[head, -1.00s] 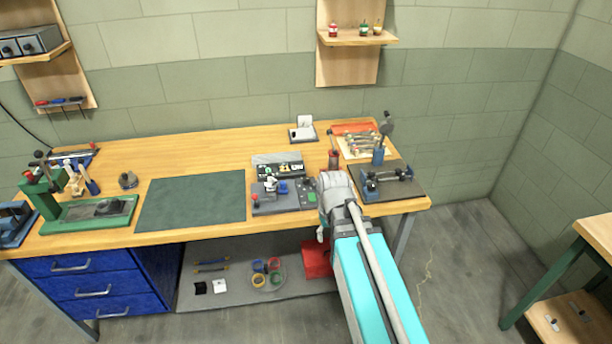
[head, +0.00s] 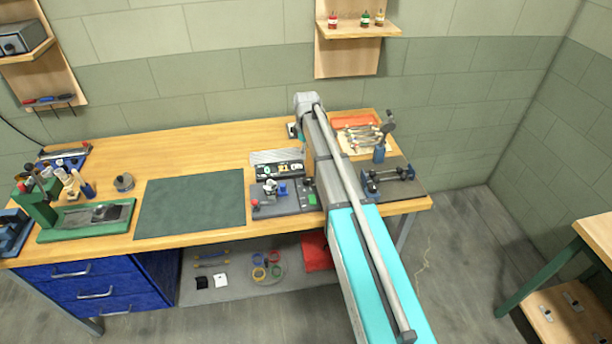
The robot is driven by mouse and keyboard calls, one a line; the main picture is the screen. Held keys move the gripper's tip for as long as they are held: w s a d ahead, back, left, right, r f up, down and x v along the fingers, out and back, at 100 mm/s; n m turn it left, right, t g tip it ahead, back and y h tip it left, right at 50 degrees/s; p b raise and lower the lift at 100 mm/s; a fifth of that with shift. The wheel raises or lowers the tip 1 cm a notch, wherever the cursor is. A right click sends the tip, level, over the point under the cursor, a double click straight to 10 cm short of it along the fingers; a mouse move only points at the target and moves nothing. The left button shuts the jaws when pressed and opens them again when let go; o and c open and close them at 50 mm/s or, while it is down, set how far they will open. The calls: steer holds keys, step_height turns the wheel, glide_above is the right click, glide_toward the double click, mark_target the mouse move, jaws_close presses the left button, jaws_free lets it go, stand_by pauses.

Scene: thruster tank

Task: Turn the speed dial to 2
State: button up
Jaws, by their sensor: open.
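A low grey device (head: 284,204) sits near the bench's front edge, right of the dark green mat. It carries a red knob (head: 256,202) at its left, a white and blue fitting (head: 273,188) on top and a green patch (head: 312,198) at its right. I cannot tell which part is the speed dial, and no numbers can be read. My arm reaches up across the bench just right of this device and covers what lies behind it. My gripper is not visible; the arm's far end hides it.
A black tray of small parts (head: 279,171) stands behind the device. The dark green mat (head: 190,204) is bare. Right of my arm are a blue clamp-like fixture (head: 388,177) on a dark board and an orange tray (head: 349,121). A green press (head: 85,218) stands at the left.

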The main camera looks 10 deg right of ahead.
mark_target(307, 179)
steer(key=shift+f, duration=0.2)
step_height(307, 179, down, 13)
steer(key=b, duration=1.3)
steer(key=shift+f+b, duration=0.2)
steer(key=shift+b, duration=0.2)
steer(key=shift+s, duration=0.1)
jaws_close()
steer(key=shift+d, duration=0.2)
steer(key=shift+a, duration=0.1)
